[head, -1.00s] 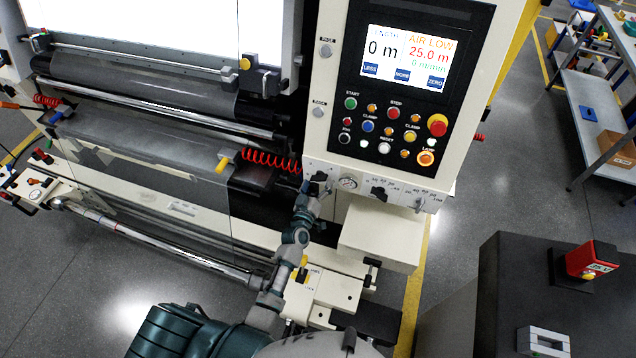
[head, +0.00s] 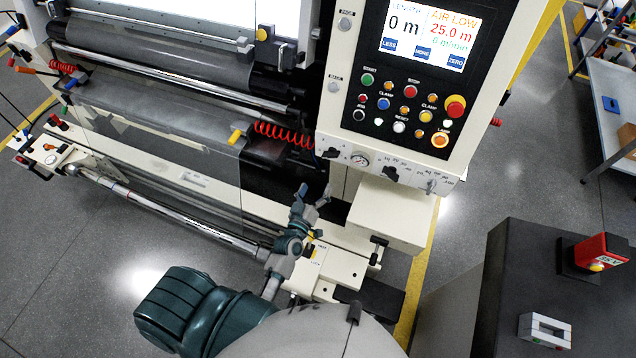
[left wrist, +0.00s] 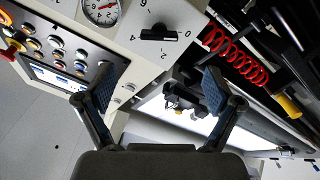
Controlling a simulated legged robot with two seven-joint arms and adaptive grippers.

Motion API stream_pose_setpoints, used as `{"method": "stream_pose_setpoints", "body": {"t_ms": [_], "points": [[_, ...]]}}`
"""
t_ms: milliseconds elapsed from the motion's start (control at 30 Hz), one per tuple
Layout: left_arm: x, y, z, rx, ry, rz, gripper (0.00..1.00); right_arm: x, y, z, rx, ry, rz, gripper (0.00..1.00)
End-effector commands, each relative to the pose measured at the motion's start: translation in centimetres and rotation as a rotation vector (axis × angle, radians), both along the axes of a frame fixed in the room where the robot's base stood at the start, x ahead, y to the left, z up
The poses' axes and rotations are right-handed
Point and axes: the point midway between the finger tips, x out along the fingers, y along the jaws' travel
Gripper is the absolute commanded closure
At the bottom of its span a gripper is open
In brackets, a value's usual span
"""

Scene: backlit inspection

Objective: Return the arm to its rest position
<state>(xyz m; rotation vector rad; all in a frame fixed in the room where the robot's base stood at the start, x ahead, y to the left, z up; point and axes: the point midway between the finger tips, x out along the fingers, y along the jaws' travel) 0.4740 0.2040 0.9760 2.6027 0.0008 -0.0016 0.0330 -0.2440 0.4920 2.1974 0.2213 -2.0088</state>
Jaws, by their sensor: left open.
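My left arm (head: 200,312) comes in from the bottom of the head view. Its gripper (head: 312,197) is open and empty in front of the machine, below the control panel (head: 405,90) and its lower strip of knobs. In the left wrist view the two fingers of the left gripper (left wrist: 160,95) stand wide apart with nothing between them. Past them show a black selector knob (left wrist: 166,34) and a pressure gauge (left wrist: 102,10), both apart from the fingers. My right gripper is in neither view.
A cream box (head: 392,214) juts out beneath the panel, close right of the gripper. A red coiled hose (head: 284,134) hangs left of it. A dark cabinet with a red switch (head: 602,252) stands at the lower right. The floor at the lower left is clear.

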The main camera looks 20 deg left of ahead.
Motion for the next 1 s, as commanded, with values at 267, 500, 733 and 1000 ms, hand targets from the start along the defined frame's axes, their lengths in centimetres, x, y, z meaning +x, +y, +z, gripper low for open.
{"method": "stream_pose_setpoints", "body": {"t_ms": [267,500,733,1000], "points": [[0.0,0.0,-0.1,0.001,0.001,-0.001,0.08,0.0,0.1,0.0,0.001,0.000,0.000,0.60],[-1.0,-1.3,-7.7,0.058,0.146,-0.047,0.08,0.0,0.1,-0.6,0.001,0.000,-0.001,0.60],[-6.5,-3.1,-23.3,0.190,0.462,-0.160,0.08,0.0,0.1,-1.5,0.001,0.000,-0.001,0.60],[-18.5,-2.7,-38.9,0.351,0.835,-0.309,0.08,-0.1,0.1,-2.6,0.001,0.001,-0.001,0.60]]}}
